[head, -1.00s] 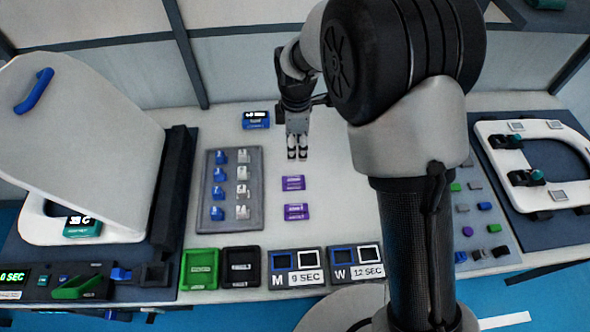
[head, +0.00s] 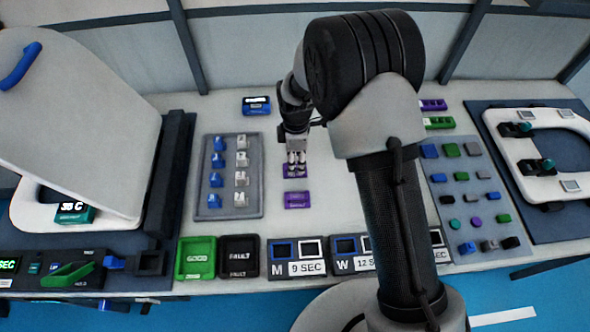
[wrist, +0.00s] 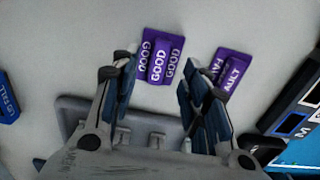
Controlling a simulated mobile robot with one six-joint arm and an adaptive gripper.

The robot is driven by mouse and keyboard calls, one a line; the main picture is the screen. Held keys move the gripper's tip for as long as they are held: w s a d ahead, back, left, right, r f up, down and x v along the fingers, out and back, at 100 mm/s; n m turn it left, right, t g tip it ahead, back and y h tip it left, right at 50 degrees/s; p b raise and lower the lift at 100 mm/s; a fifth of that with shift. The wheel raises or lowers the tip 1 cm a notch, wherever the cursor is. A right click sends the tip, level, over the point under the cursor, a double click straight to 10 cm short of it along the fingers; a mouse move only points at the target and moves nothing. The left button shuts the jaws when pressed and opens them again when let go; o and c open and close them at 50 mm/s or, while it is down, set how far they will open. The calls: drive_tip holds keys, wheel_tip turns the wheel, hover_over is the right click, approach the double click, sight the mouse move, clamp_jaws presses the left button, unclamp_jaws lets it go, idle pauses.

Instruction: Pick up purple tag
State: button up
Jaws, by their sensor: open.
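Two purple tags lie on the white table. The far purple tag (head: 286,171) reads GOOD in the wrist view (wrist: 148,73), and the near purple tag (head: 297,200) reads FAULT there (wrist: 233,73). My gripper (head: 296,168) is over the far tag and partly hides it in the head view. In the wrist view my gripper (wrist: 160,80) is open and empty, with the GOOD tag seen between and just beyond its fingertips. The FAULT tag is beyond the right finger. I cannot tell the exact height above the tag.
A grey tray (head: 228,205) with blue and white pieces is left of the tags. A green GOOD bin (head: 182,272), a black FAULT bin (head: 222,272) and an M, 9 SEC box (head: 279,269) line the front edge. A blue display (head: 256,106) stands behind.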

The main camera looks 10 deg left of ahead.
wheel_tip(320, 180, down, 4)
drive_tip(key=shift+a+r+b, duration=0.15)
drive_tip(key=shift+r+b, duration=0.05)
drive_tip(key=shift+b, duration=0.25)
drive_tip(key=shift+r, duration=0.1)
drive_tip(key=shift+c, duration=0.6)
drive_tip(key=c, duration=0.8)
drive_tip(key=shift+r, duration=0.15)
drive_tip(key=shift+c, duration=0.2)
